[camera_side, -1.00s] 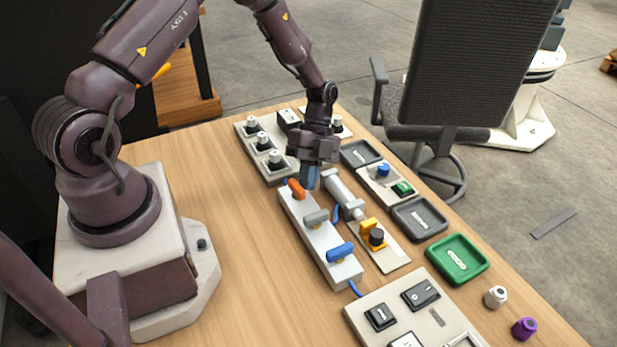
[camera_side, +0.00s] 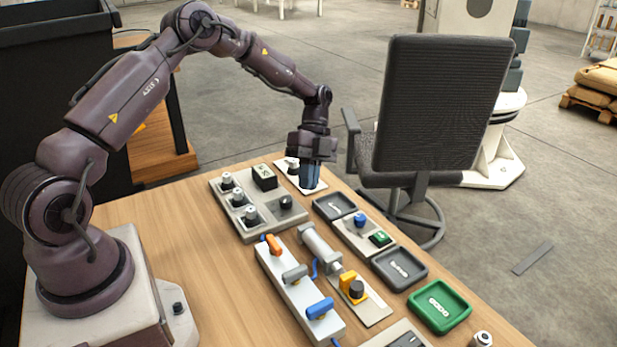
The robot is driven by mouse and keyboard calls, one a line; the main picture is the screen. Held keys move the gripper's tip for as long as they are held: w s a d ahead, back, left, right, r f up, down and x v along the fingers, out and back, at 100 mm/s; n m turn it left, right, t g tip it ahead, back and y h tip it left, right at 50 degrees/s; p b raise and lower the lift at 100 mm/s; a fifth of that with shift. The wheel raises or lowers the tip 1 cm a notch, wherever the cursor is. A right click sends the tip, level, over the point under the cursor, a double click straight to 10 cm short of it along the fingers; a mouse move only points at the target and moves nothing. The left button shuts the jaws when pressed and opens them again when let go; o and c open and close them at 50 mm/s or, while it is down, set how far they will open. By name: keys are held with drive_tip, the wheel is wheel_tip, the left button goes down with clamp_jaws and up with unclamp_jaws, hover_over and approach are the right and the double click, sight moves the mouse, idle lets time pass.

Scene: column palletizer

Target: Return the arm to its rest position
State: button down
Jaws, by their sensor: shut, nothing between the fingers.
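My gripper (camera_side: 309,178) points down above the far end of the wooden table, by a small white panel (camera_side: 317,189) with a dark knob (camera_side: 292,167). Its blue-grey fingers are together with nothing seen between them. The fingertips overlap the panel in the picture; I cannot tell whether they touch it. My arm arches over from the base at the left.
A grey knob panel (camera_side: 246,232), a white valve block (camera_side: 298,297) with orange, grey and blue handles, and a grey cylinder (camera_side: 318,246) stand near. Dark trays (camera_side: 348,213), (camera_side: 418,279) and a green tray (camera_side: 464,309) line the right edge. A chair (camera_side: 437,110) stands beyond.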

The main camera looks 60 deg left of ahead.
drive_tip(key=shift+a+r, duration=0.1)
drive_tip(key=shift+r, duration=0.05)
drive_tip(key=s+d+r+n+t+y, duration=0.2)
drive_tip(key=s+d+r+n+t, duration=0.2)
drive_tip(key=s+r+n, duration=0.5)
drive_tip(key=s+d+r+n+t+y, duration=0.3)
drive_tip(key=s+d+r+n+t, duration=0.2)
drive_tip(key=s+r+n, duration=0.4)
drive_tip(key=s+r+t, duration=0.1)
drive_tip(key=s+r, duration=0.2)
drive_tip(key=r, duration=0.1)
drive_tip(key=shift+s+r, duration=0.15)
drive_tip(key=shift+s, duration=0.15)
